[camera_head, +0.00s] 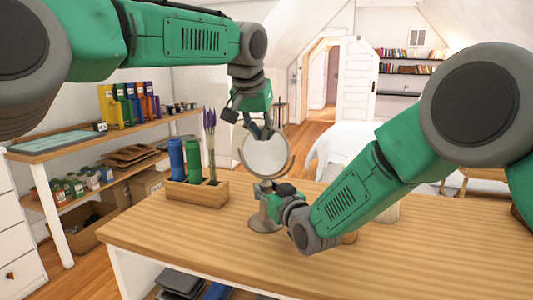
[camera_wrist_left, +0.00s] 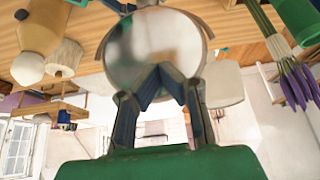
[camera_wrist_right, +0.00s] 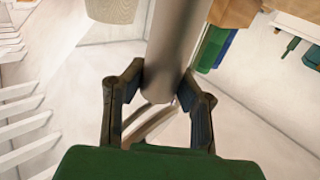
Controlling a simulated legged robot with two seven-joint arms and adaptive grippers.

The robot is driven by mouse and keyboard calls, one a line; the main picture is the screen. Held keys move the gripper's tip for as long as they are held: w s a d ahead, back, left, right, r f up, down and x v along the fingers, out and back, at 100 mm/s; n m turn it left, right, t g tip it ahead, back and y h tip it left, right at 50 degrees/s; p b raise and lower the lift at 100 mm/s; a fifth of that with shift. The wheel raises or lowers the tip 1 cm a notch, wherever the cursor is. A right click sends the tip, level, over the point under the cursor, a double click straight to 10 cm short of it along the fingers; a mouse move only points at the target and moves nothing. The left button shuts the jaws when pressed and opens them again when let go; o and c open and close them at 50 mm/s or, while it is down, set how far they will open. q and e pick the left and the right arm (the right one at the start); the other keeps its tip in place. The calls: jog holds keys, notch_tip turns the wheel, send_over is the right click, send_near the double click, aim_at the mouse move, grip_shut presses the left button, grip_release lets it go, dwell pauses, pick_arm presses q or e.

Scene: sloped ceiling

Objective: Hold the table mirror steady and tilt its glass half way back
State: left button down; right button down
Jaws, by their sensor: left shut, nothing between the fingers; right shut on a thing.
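The table mirror stands upright on the wooden table, its round glass (camera_head: 266,156) in a curved holder above a stem and a round base (camera_head: 264,222). The glass roughly faces my head camera; its exact tilt is hard to tell. My left gripper (camera_head: 262,133) is shut and empty at the glass's upper edge. In the left wrist view its fingertips (camera_wrist_left: 166,72) overlap the glass (camera_wrist_left: 155,45); contact is unclear. My right gripper (camera_head: 268,190) is shut on the stem, which shows between its fingers (camera_wrist_right: 165,88) in the right wrist view (camera_wrist_right: 172,55).
A wooden box (camera_head: 196,192) with a blue cylinder, a green cylinder and purple flowers stands left of the mirror. Pale round objects (camera_head: 386,208) stand partly hidden behind my right arm. The table's front left (camera_head: 170,240) is clear.

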pick_arm(q)
jog(key=shift+w+d+f, duration=0.2)
jog(key=shift+w+f, duration=0.05)
jog(key=shift+w, duration=0.2)
jog(key=shift+w+d+f, duration=0.2)
jog(key=shift+w+f, duration=0.05)
jog(key=shift+w, duration=0.15)
pick_arm(e)
jog(key=shift+f, duration=0.1)
dwell(1.0)
pick_arm(q)
jog(key=shift+s+a+r, duration=0.25)
jog(key=shift+s+r, duration=0.3)
jog(key=shift+s+a+r, duration=0.2)
jog(key=shift+s+r, duration=0.3)
pick_arm(e)
jog(key=c, duration=1.2)
grip_release()
jog(key=v, duration=1.2)
